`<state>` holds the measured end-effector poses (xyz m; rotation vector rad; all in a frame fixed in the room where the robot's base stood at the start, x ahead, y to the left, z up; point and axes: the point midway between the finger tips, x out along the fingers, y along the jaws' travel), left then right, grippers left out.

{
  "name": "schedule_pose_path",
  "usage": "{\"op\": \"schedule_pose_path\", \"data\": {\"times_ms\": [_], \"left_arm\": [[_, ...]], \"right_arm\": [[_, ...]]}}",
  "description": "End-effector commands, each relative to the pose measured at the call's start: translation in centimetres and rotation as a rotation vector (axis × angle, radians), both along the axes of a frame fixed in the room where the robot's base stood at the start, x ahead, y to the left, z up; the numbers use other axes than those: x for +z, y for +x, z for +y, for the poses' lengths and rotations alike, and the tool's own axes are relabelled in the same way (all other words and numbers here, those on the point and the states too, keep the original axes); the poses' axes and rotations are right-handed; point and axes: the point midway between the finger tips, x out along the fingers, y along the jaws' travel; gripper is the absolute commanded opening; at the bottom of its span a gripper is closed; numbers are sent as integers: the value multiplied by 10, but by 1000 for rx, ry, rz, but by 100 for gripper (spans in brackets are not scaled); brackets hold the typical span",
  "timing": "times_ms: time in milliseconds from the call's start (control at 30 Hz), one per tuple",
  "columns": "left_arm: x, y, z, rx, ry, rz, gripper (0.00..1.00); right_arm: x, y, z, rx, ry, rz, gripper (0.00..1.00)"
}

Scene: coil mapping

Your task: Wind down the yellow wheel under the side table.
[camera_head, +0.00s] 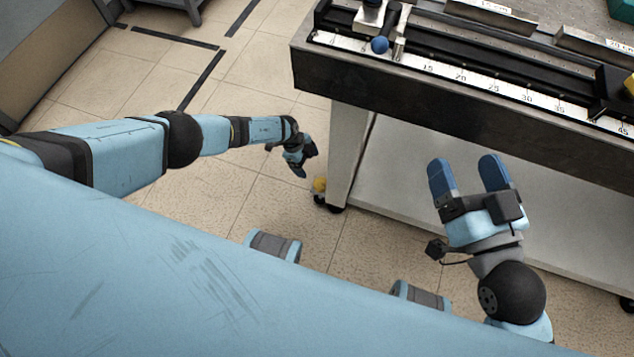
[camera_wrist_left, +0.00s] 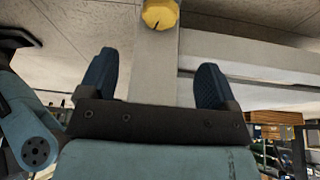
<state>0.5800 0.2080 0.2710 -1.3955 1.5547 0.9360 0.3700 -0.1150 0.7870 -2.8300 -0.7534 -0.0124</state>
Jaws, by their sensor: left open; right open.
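The yellow wheel (camera_head: 319,184) is a small knob low on the near left leg of the side table (camera_head: 347,150), just above a black caster. It also shows in the left wrist view (camera_wrist_left: 160,14) at the top edge, partly cut off, beyond the fingertips. My left gripper (camera_head: 300,168) hangs just left of and above the wheel, apart from it. In the wrist view its two blue fingers (camera_wrist_left: 154,78) stand wide apart with nothing between them but the pale leg behind. My right gripper (camera_head: 466,172) is open and empty in front of the table's long side.
The side table's thick dark top edge (camera_head: 450,110) overhangs the leg and carries a ruled rail (camera_head: 480,80) with a blue-knobbed fixture (camera_head: 380,44). A pale lower shelf (camera_head: 430,210) lies behind my right gripper. Tiled floor (camera_head: 240,190) left of the leg is clear.

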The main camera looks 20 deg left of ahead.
Motion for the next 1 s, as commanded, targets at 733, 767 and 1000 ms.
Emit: {"op": "schedule_pose_path", "data": {"times_ms": [733, 767, 1000], "left_arm": [[-109, -5, -43, 1, -1, -2, 84], [-110, -5, -44, 1, -1, -2, 84], [-111, -5, -45, 1, -1, -2, 84]], "right_arm": [[-54, 26, -13, 15, -284, -172, 84], [-53, 27, -13, 13, -287, -180, 84], [-50, 28, -14, 10, -297, -200, 84]]}}
